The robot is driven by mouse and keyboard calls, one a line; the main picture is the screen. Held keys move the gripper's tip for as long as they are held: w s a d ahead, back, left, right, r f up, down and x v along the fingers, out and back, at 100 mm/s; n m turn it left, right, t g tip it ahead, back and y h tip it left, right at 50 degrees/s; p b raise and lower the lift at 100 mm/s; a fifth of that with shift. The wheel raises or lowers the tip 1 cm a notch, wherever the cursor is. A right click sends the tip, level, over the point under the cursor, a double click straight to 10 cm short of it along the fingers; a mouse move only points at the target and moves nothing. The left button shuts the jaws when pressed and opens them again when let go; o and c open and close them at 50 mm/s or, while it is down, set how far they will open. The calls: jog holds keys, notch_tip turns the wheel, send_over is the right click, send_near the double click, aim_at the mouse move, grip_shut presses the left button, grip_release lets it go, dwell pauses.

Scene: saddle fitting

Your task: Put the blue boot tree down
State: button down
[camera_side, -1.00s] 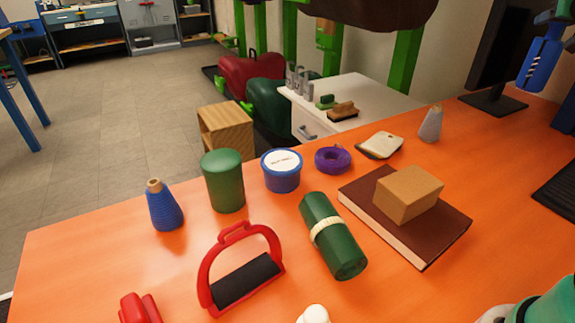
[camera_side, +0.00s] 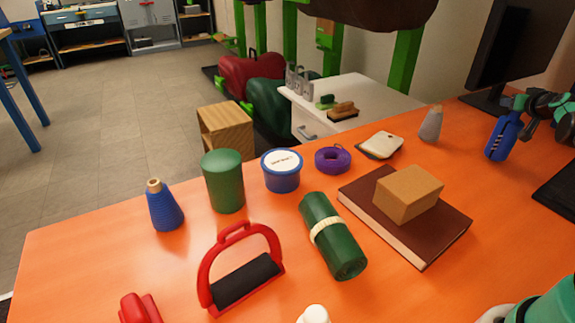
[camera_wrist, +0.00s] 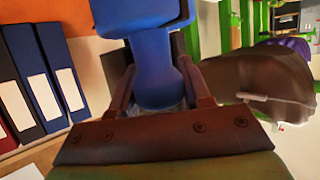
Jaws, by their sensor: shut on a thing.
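The blue boot tree (camera_side: 502,140) is upright at the right of the side view, its lower end at or just above the orange desk (camera_side: 110,265). I cannot tell whether it touches. My gripper (camera_side: 515,104) is shut on its upper part, reaching in from the right. In the wrist view the boot tree (camera_wrist: 152,60) fills the space between the fingers of my gripper (camera_wrist: 158,82). The part inside the jaws is partly hidden.
A monitor (camera_side: 515,45) stands behind the boot tree and a keyboard (camera_side: 558,195) lies in front. A grey cone (camera_side: 431,125) stands to its left. A brown book (camera_side: 365,200) with a box (camera_side: 408,194) is nearer. Desk between them is clear.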

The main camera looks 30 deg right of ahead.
jog(key=shift+f, duration=0.85)
jog(key=shift+f, duration=0.15)
jog(key=shift+c, duration=2)
grip_release()
